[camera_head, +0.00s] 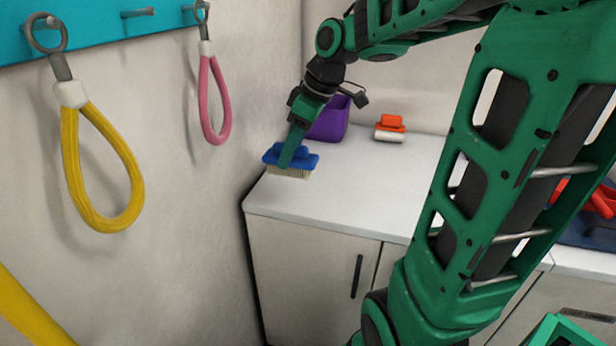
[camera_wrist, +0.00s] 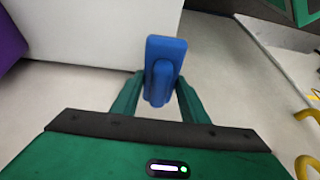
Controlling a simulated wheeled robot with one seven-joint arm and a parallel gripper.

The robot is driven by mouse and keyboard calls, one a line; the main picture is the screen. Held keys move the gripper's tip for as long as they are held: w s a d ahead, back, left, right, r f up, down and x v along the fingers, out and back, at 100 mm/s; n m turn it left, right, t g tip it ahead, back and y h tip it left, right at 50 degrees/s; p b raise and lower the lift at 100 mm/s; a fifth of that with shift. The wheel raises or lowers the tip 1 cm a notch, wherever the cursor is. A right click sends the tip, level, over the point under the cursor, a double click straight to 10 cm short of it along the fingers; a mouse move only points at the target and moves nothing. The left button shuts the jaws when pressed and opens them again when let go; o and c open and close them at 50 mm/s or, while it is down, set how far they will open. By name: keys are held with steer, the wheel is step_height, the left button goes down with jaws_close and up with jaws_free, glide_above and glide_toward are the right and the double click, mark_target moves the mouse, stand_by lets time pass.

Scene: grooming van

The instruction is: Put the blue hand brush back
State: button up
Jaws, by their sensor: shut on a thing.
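The blue hand brush (camera_head: 306,160) has a blue back and handle with pale bristles pointing down. In the head view it is at the left front corner of the white counter; I cannot tell whether the bristles touch the top. My gripper (camera_head: 290,152) comes down from above and is shut on the brush's handle. In the wrist view the blue brush (camera_wrist: 166,62) sits between the two green fingers of my gripper (camera_wrist: 160,95). Its bristles are hidden in that view.
A purple bin (camera_head: 330,120) and an orange brush with pale bristles (camera_head: 390,127) stand farther back on the counter (camera_head: 350,180). A yellow loop (camera_head: 128,180) and a pink loop (camera_head: 216,100) hang from a teal rail (camera_head: 85,28) on the left wall. Red items (camera_head: 603,200) lie at right.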

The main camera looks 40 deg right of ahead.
steer(key=shift+w+d+f, duration=0.8)
steer(key=shift+d+f, duration=0.65)
steer(key=shift+f, duration=0.25)
steer(key=shift+w+d+f, duration=0.75)
steer(key=shift+d+f, duration=0.75)
steer(key=shift+f, duration=0.15)
steer(key=shift+w+d+f, duration=0.8)
steer(key=shift+d+f, duration=0.65)
steer(key=shift+f, duration=0.25)
steer(key=o, duration=1.2)
steer(key=v, duration=1.1)
steer(key=s+a+f+m+g+h, duration=0.1)
steer(key=s+f+m, duration=0.2)
steer(key=s, duration=0.5)
steer(key=s+a+f+m+g, duration=0.1)
steer(key=s+a+f+m, duration=0.1)
steer(key=s+m, duration=0.4)
steer(key=s+a+f+m+g+h, duration=0.1)
steer(key=s+f+m, duration=0.3)
steer(key=s, duration=0.7)
steer(key=shift+a+m+g+h, duration=0.3)
steer(key=shift+a+m, duration=0.2)
steer(key=shift+a, duration=0.15)
